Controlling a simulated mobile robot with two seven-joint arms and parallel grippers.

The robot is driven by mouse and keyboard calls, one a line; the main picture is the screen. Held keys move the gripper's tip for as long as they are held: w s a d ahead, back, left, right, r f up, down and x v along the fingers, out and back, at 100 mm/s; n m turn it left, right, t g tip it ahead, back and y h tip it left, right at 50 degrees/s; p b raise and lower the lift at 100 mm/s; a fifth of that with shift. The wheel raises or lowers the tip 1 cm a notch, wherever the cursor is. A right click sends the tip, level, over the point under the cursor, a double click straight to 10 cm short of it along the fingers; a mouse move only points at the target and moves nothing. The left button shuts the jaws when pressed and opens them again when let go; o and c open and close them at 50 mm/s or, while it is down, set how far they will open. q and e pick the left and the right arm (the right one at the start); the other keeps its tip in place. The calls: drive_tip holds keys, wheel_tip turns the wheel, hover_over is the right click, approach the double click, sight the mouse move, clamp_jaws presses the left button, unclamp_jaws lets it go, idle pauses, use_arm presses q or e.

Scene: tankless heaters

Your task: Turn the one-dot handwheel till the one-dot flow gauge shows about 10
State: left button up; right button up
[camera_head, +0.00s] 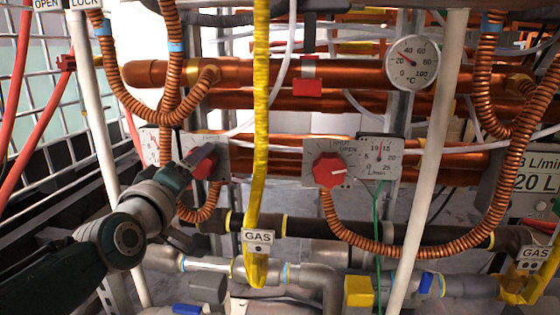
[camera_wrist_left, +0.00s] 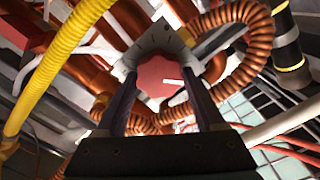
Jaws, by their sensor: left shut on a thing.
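My left gripper (camera_head: 205,160) reaches in from the left and is shut on the left red handwheel (camera_head: 201,169). In the left wrist view, the two fingers (camera_wrist_left: 162,75) lie on either side of this red wheel (camera_wrist_left: 160,77). The small gauge (camera_head: 151,146) left of this wheel is mostly hidden by a copper hose, and its reading cannot be told. A second red handwheel (camera_head: 329,170) is on a plate to the right. The L/min gauge (camera_head: 379,158) beside it has its needle near upright, between 10 and 15. I cannot make out dot marks on either wheel plate.
A yellow gas hose (camera_head: 261,110) hangs between the two wheels, with a GAS tag (camera_head: 257,242). Ribbed copper hoses (camera_head: 478,90) loop around the plates. A white pole (camera_head: 432,150) stands right of the L/min gauge. A round temperature gauge (camera_head: 412,62) is above.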

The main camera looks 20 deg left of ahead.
use_arm(q)
drive_tip(key=o, duration=1.1)
drive_tip(key=p+v, duration=0.4)
drive_tip(key=v, duration=0.6)
drive_tip(key=shift+a, duration=0.1)
